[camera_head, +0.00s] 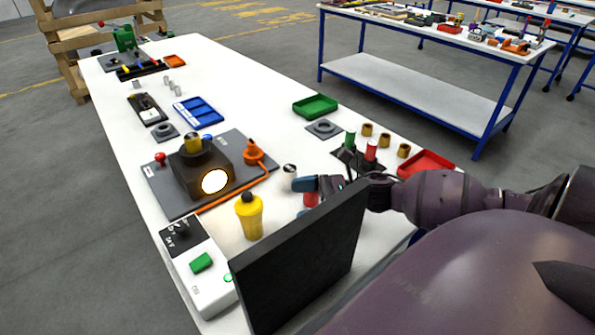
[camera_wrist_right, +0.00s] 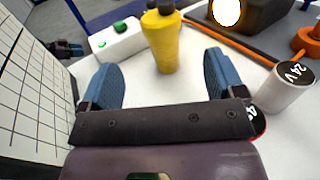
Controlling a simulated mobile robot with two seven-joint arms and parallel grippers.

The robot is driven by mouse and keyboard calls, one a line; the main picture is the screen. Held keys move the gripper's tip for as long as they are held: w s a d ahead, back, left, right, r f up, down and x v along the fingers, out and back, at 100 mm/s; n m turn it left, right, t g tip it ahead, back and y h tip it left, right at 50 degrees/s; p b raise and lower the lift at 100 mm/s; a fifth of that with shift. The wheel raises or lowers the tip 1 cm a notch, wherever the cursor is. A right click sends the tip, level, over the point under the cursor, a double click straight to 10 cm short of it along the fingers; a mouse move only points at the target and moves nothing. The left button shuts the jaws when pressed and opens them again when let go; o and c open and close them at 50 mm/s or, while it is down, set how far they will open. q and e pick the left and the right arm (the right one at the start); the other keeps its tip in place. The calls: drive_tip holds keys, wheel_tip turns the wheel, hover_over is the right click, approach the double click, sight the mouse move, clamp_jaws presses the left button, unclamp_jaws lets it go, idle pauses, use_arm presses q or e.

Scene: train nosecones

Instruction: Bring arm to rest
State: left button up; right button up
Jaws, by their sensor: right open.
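My right gripper (camera_head: 308,190) reaches in from the right, low over the white table (camera_head: 215,75). In the right wrist view its two blue fingers (camera_wrist_right: 160,82) are spread wide with nothing between them. A yellow bottle (camera_head: 249,216) stands upright beyond the fingertips; it also shows in the wrist view (camera_wrist_right: 163,42). A dark gripper-like part (camera_wrist_right: 66,49) at the upper left of the wrist view may be my left gripper; its jaws are too small to judge. My left arm does not show in the head view.
A black upright panel (camera_head: 300,260) stands close to my right gripper. A white cylinder marked 24 V (camera_wrist_right: 287,86) is right of the fingers. A dark block with a lit lamp (camera_head: 205,172), a control box (camera_head: 200,265) and a red tray (camera_head: 426,162) crowd the table.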

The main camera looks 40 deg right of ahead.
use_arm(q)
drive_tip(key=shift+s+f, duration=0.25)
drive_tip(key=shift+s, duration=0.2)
